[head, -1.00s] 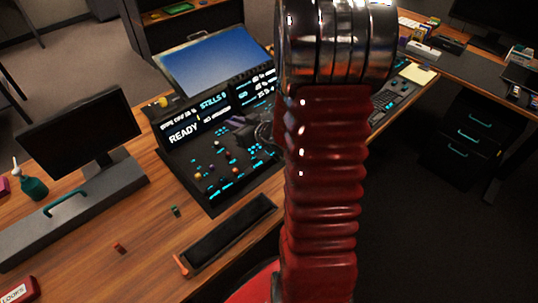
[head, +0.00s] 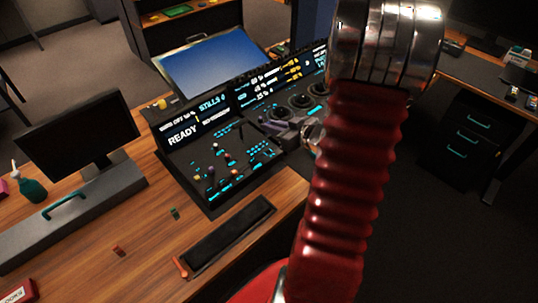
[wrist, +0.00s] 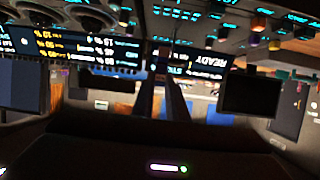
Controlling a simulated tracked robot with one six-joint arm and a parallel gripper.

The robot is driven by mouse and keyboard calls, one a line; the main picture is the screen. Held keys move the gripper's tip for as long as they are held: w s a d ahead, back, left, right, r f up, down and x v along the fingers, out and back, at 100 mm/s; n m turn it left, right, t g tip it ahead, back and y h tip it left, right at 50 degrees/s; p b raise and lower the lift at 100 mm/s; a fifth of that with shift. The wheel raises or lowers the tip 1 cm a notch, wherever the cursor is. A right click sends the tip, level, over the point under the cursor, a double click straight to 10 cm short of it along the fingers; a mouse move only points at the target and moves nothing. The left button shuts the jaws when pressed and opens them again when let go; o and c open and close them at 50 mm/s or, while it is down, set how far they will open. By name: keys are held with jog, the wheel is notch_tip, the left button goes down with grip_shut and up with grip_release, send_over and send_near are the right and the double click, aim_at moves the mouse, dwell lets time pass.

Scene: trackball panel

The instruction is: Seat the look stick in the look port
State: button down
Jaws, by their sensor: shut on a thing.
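My gripper (head: 268,126) is over the middle of the black control panel (head: 205,190), left of my red sleeved arm, near the trackballs (head: 300,101). In the wrist view its two dark fingers (wrist: 163,95) point up the picture, close together. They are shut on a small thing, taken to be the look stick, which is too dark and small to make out. The look port cannot be told apart from the panel's other fittings. A small red stick (head: 118,251) and a small green stick (head: 174,213) lie on the wooden desk.
Knobs (head: 215,148) and lit keys stand up from the panel, with lit displays (head: 190,132) behind. A sloped blue screen (head: 212,66) is at the back. A monitor (head: 77,128) and a long grey box (head: 75,212) are at left. A black tray (head: 230,235) lies in front.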

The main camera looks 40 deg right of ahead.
send_over(272, 155)
jog(key=shift+f, duration=2.9)
jog(key=shift+f, duration=2.1)
jog(key=c, duration=1.7)
grip_release()
jog(key=shift+c, duration=0.2)
jog(key=v, duration=1.2)
jog(key=shift+r, duration=0.1)
